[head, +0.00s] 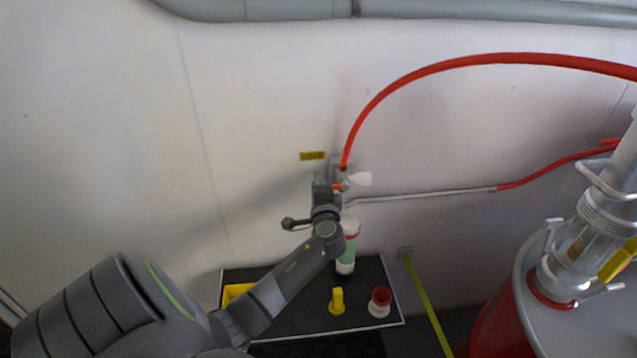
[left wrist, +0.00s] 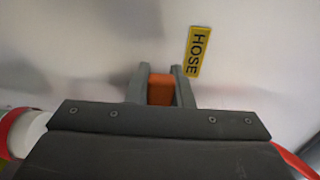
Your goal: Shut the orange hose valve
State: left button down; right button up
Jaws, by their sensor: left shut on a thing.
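The orange hose valve handle (left wrist: 160,90) sits between the two fingers of my left gripper (left wrist: 161,74) in the left wrist view. The fingers are shut on it from both sides. In the head view only a small bit of orange (head: 340,186) shows beside my left gripper (head: 333,184), at the wall fitting where the red hose (head: 420,74) ends. The gripper and arm hide most of the valve there, so its exact angle cannot be told. A yellow HOSE label (left wrist: 197,50) is on the wall close by. My right gripper is not in view.
Below is a dark tray (head: 376,275) with a green-and-white bottle (head: 347,250), a yellow knob-like piece (head: 337,301) and a red-and-white cup-shaped piece (head: 380,301). A grey pipe (head: 430,194) runs right along the wall. A red drum (head: 497,325) stands at the right.

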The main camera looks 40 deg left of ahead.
pick_arm(q)
jog(key=shift+r, duration=0.15)
dwell(0.3)
jog(key=c, duration=1.4)
grip_release()
jog(key=shift+w, duration=0.1)
jog(key=shift+o, duration=0.6)
jog(key=shift+s+d+f, duration=0.25)
jog(key=shift+s+d, duration=0.2)
jog(key=shift+d, duration=0.05)
jog(key=b+v, duration=0.4)
jog(key=v, duration=1.2)
jog(key=shift+r, duration=0.15)
jog(key=shift+s, duration=0.1)
